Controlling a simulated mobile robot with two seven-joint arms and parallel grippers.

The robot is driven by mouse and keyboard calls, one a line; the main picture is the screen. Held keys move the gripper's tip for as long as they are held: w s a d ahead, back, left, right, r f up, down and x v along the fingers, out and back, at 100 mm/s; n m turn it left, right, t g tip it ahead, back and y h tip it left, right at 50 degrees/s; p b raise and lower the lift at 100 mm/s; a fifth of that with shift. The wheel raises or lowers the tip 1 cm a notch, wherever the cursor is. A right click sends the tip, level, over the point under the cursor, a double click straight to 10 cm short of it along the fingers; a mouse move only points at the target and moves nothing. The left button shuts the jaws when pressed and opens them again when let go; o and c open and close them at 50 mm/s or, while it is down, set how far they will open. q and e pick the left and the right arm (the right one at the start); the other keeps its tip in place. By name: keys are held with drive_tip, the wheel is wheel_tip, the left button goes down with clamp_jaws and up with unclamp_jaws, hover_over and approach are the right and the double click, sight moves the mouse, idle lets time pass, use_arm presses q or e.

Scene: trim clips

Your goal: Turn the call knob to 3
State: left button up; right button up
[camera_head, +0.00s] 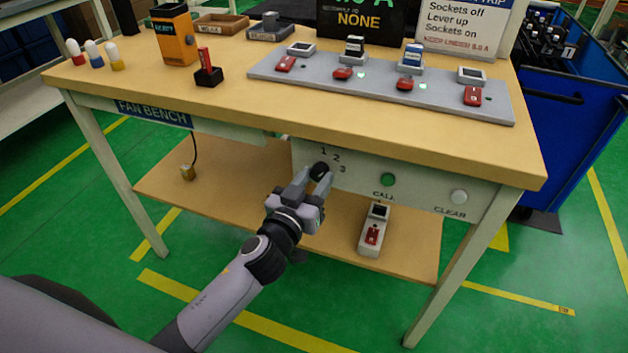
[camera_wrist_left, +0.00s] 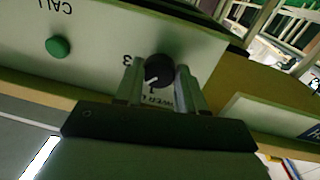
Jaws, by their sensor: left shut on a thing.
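The call knob (camera_head: 319,170) is a round black knob on the pale panel (camera_head: 420,190) under the bench top, with 1, 2 and 3 printed around it. In the left wrist view, upside down, the knob (camera_wrist_left: 159,69) has a white pointer line slanting to the lower left, away from the 3 at its left. A finger covers part of the scale, so the exact setting is unclear. My left gripper (camera_head: 312,180) is shut on the knob, one finger on each side. My right gripper is not in view.
On the panel are a green CALL button (camera_head: 388,180) and a white CLEAR button (camera_head: 459,196), right of the knob. The bench top (camera_head: 230,100) overhangs above. A device with a red switch (camera_head: 374,230) stands on the lower shelf (camera_head: 410,255). A blue cart (camera_head: 575,130) stands at right.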

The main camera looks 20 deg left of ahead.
use_arm(q)
drive_tip(key=shift+m, duration=0.4)
drive_tip(key=m+p, duration=0.1)
drive_tip(key=m, duration=0.2)
drive_tip(key=shift+r+p, duration=0.1)
drive_tip(key=shift+p, duration=0.25)
drive_tip(key=shift+m+p, duration=0.55)
drive_tip(key=shift+m, duration=1.35)
drive_tip(key=o, duration=1.1)
drive_tip(key=shift+c, duration=0.2)
drive_tip(key=s, duration=0.7)
drive_tip(key=shift+a+r, duration=0.2)
drive_tip(key=shift+a, duration=0.2)
